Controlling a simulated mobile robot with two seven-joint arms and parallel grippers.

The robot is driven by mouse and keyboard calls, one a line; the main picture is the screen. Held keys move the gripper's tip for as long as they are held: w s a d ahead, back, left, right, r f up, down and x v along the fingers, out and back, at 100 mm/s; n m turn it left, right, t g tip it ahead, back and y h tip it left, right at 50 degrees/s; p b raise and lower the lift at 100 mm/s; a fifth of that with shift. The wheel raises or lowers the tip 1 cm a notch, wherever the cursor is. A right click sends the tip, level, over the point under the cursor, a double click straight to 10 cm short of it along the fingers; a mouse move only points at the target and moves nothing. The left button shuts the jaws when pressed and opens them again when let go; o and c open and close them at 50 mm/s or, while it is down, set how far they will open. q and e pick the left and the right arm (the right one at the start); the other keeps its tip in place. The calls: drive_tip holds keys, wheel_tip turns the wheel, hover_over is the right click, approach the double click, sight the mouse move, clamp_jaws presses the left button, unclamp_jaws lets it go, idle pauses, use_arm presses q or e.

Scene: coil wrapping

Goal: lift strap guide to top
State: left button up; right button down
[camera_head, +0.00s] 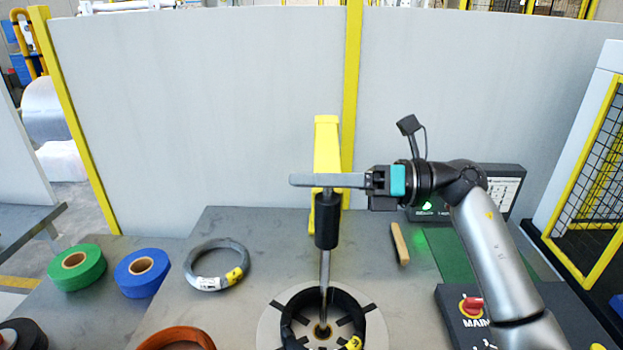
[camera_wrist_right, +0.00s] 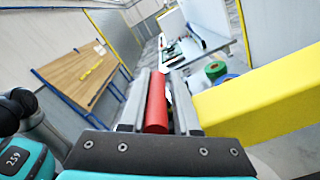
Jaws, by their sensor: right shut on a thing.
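My right gripper (camera_head: 366,182) comes in from the right at the top of the upright strap guide. A flat grey bar (camera_head: 318,180) lies across the guide's top; I cannot tell whether it is my long fingers or a crosspiece. Below it are a black sleeve (camera_head: 326,222) and a thin metal rod (camera_head: 325,272). The rod's lower end reaches the centre of a dark wrapped coil (camera_head: 288,318) on a round grey plate. In the right wrist view, a red cylinder (camera_wrist_right: 157,103) sits between the two grey fingers of the shut gripper (camera_wrist_right: 160,100). My left gripper is out of view.
A yellow post (camera_head: 326,145) stands close behind the guide; a yellow beam (camera_wrist_right: 262,103) fills the wrist view's right. A wire coil (camera_head: 217,265), green roll (camera_head: 77,267) and blue roll (camera_head: 141,272) lie left. A control box (camera_head: 472,308) stands right, near a wooden block (camera_head: 400,244).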

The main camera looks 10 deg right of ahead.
drive_tip(key=shift+s, duration=0.15)
wheel_tip(320, 180, up, 23)
drive_tip(key=p, duration=1.2)
drive_tip(key=shift+f, duration=0.15)
drive_tip(key=c, duration=1.1)
unclamp_jaws()
drive_tip(key=o, duration=0.3)
drive_tip(key=shift+s, duration=0.1)
drive_tip(key=shift+o, duration=0.2)
drive_tip(key=shift+f, duration=0.1)
